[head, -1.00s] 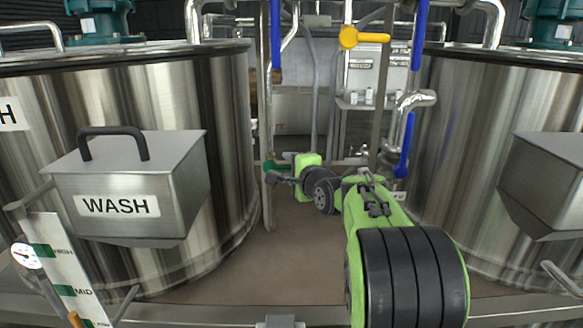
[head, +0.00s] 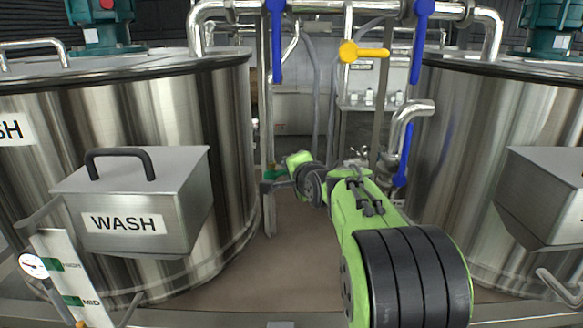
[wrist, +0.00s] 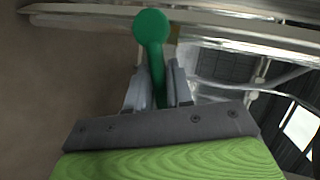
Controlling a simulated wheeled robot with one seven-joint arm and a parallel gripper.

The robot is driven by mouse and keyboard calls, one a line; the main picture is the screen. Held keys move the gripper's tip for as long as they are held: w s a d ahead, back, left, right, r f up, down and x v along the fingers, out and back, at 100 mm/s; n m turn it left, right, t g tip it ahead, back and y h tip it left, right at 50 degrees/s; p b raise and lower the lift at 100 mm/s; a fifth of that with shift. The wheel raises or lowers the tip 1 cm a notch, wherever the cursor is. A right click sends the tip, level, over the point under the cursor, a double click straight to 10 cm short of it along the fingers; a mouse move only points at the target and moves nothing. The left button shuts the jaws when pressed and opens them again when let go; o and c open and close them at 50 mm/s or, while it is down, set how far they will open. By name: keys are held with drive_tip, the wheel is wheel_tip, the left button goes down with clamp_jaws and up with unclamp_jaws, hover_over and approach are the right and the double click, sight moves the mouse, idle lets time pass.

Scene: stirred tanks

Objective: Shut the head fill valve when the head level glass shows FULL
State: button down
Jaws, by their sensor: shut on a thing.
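My gripper (head: 268,187) is by the pipes between the two steel tanks. In the wrist view its fingers (wrist: 158,93) are shut on a green lever (wrist: 152,32) with a round end. A bit of this green lever (head: 277,173) shows in the head view, mostly hidden by my gripper. A level scale (head: 75,280) with green marks, one reading MID, stands at lower left by the WASH tank, its lower part cut off. I see no label naming the head fill valve or the head level glass, and no liquid level can be read.
The WASH tank (head: 215,130) has a steel box (head: 185,205) on its front; another tank (head: 460,150) stands at right. Blue levers (head: 277,45) (head: 421,40) (head: 406,150) and a yellow lever (head: 365,52) are on the pipes. A round dial (head: 33,265) is at left.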

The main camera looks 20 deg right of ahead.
drive_tip(key=c, duration=1.1)
unclamp_jaws()
drive_tip(key=shift+s, duration=0.1)
drive_tip(key=v, duration=1.5)
drive_tip(key=shift+s, duration=0.3)
drive_tip(key=shift+r, duration=0.1)
